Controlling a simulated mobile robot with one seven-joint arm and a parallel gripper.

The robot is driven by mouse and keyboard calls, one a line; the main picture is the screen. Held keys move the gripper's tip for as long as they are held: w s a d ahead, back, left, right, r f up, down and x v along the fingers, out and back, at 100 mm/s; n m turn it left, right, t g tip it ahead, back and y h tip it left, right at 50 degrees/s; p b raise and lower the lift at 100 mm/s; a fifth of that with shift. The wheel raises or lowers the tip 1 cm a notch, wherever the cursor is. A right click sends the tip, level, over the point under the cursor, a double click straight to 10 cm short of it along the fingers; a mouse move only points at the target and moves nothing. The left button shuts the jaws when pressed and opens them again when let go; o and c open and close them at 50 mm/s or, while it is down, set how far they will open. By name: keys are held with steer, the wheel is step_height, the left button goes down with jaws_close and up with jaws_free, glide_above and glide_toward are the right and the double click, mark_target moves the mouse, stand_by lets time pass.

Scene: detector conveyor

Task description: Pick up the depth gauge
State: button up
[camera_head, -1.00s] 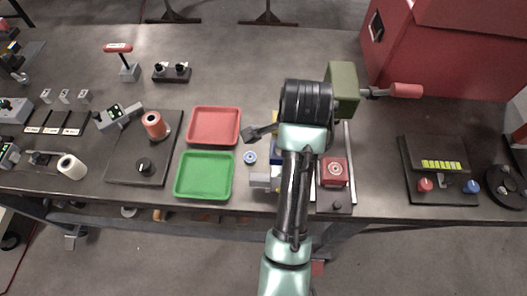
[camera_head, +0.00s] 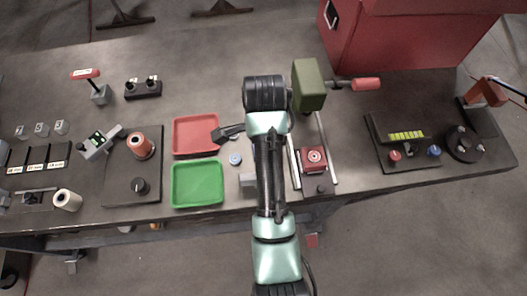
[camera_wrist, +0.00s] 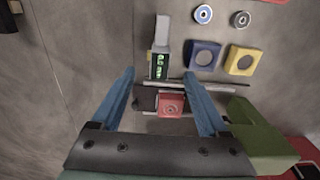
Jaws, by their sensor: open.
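The depth gauge appears to be the grey device (camera_wrist: 161,39) with a green digital display in the wrist view. It lies on the table with its display end between and beyond my fingertips. In the head view only a grey end (camera_head: 247,180) shows left of my arm. My gripper (camera_wrist: 159,76) is open, with its blue fingers spread and nothing held. In the head view the fingers are hidden behind the arm.
Red (camera_head: 195,120) and green (camera_head: 222,184) trays stand left of my arm. A large red box (camera_head: 390,45) stands behind right.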

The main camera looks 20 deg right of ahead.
steer(key=shift+f+p, duration=1.45)
steer(key=shift+f, duration=2.3)
jaws_close()
